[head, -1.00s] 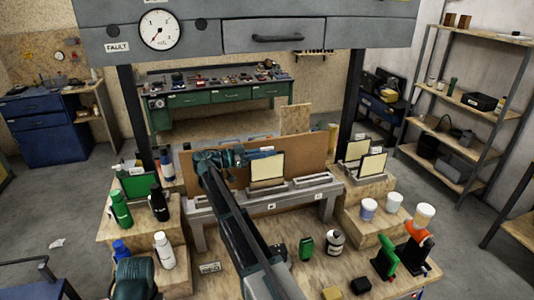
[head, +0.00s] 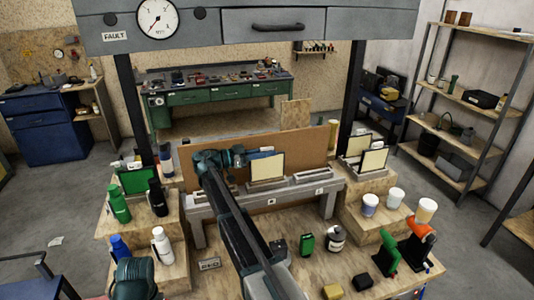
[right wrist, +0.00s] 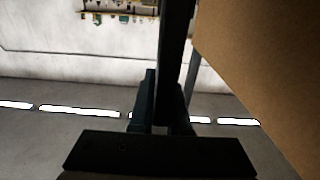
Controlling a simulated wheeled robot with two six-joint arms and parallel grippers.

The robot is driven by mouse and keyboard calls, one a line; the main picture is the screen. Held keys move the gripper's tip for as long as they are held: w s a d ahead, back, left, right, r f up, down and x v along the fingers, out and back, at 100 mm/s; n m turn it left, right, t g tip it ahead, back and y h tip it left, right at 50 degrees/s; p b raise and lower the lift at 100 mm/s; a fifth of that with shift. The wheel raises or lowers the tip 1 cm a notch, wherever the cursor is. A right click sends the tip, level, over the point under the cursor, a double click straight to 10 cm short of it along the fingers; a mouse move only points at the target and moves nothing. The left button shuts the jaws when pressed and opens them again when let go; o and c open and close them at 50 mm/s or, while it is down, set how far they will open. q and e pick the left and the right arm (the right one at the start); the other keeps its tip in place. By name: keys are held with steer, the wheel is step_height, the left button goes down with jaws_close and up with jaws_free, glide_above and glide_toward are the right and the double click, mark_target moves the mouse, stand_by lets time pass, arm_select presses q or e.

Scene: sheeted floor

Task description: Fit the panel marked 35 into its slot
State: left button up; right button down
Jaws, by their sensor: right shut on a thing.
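A cream panel with a dark border (head: 267,168) stands upright over the grey slotted rack (head: 230,208), in front of a brown board. My right gripper (head: 241,157) is at the panel's left edge and shut on it. In the right wrist view the panel is edge-on as a dark upright strip (right wrist: 174,60) between the fingers (right wrist: 160,120). No number can be read on it. Its lower edge is at the rack's top; I cannot tell whether it is inside a slot. My left gripper is not in view; only a rounded part of my left arm shows at the lower left.
The brown board (head: 310,150) stands close behind the rack. Two more cream panels (head: 373,161) stand on the right wooden step, and a green one (head: 137,180) on the left step. Bottles (head: 119,205), cups (head: 396,197) and clamp-like tools (head: 388,252) stand around.

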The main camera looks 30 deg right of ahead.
steer(key=shift+f+b, duration=0.45)
steer(key=shift+f, duration=0.1)
steer(key=c, duration=0.8)
jaws_free()
steer(key=v, duration=1.4)
steer(key=shift+d, duration=0.1)
